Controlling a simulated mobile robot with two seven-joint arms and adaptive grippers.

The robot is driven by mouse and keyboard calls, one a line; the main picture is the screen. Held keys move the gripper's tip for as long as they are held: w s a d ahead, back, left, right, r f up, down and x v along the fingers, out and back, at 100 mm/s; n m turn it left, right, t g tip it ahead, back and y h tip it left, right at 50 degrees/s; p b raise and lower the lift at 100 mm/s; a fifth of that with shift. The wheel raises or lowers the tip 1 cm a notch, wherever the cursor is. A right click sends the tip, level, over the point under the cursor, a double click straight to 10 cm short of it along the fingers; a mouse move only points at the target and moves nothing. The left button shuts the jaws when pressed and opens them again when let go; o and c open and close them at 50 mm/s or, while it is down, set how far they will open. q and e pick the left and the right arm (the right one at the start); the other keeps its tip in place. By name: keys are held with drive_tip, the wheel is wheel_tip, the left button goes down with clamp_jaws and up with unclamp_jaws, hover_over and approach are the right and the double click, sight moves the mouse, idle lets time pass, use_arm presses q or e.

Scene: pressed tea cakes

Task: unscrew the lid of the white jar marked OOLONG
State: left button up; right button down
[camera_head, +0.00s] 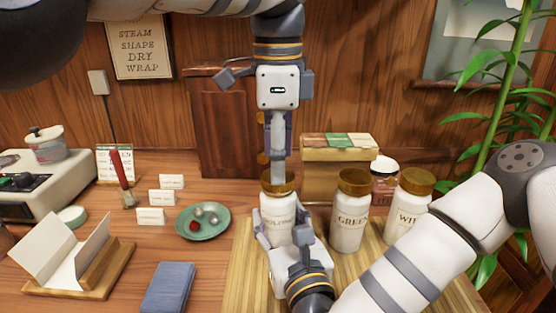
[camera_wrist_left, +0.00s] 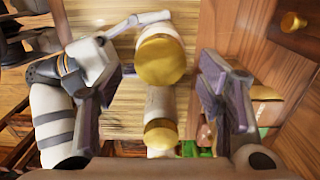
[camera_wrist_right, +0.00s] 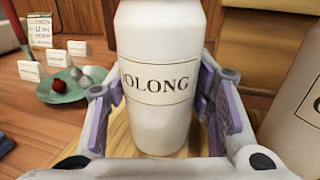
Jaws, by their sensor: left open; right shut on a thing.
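The white OOLONG jar (camera_head: 276,222) stands upright on the slatted wooden board with its gold lid (camera_head: 270,184) on; its label shows in the right wrist view (camera_wrist_right: 158,85). My right gripper (camera_head: 282,238) is shut on the jar's body, one finger at each side. My left gripper (camera_head: 281,165) points straight down over the lid and is open. In the left wrist view the lid (camera_wrist_left: 161,61) lies between its two parted purple pads, with gaps on both sides. In the head view the left fingers partly hide the lid, and the right gripper hides the jar's lower part.
The GREEN jar (camera_head: 349,215) and another gold-lidded jar (camera_head: 408,208) stand close on the right. A box of coloured packets (camera_head: 337,170) is behind. A green dish (camera_head: 203,221) and blue cloth (camera_head: 168,287) lie left. Bare table lies between dish and cloth.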

use_arm(q)
drive_tip(key=shift+f, duration=1.25)
drive_tip(key=c, duration=1.2)
drive_tip(key=n, duration=0.7)
drive_tip(key=shift+n, duration=0.4)
drive_tip(key=n, duration=0.8)
drive_tip(key=shift+n, duration=0.4)
drive_tip(key=shift+r, duration=0.25)
drive_tip(key=shift+r, duration=0.9)
